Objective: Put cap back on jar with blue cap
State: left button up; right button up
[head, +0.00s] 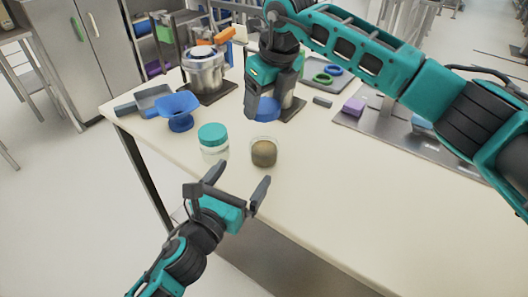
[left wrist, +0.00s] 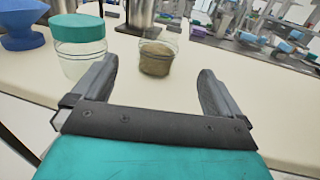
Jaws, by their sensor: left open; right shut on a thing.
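A clear jar (head: 264,153) with brown contents stands open on the table; it also shows in the left wrist view (left wrist: 156,60). My right gripper (head: 268,102) is shut on a blue cap (head: 263,110), holding it above and behind the open jar. The cap is partly hidden by the fingers. My left gripper (head: 239,190) is open and empty at the table's front edge. It is apart from the open jar, which shows between and beyond its fingers in the left wrist view.
A jar with a teal cap (head: 213,135) stands left of the open jar. A blue funnel-shaped bowl (head: 177,107) and a metal pot (head: 203,68) are farther back. A purple block (head: 354,106) lies at the right. The front right table (head: 340,190) is clear.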

pick_arm(q)
jog(key=x, duration=1.2)
dwell(0.3)
jog(key=c, duration=1.4)
pick_arm(e)
send_over(263, 137)
jog(key=shift+s+d+f, duration=0.15)
jog(key=shift+f, duration=1.1)
jog(key=shift+s+d+f, duration=0.1)
jog(key=shift+s+f, duration=0.05)
jog(key=shift+f, duration=1.1)
jog(key=shift+f, duration=0.9)
pick_arm(q)
jog(key=shift+f, duration=0.1)
pick_arm(e)
jog(key=shift+f, duration=0.65)
jog(key=o, duration=1.2)
jog(key=shift+c, duration=0.2)
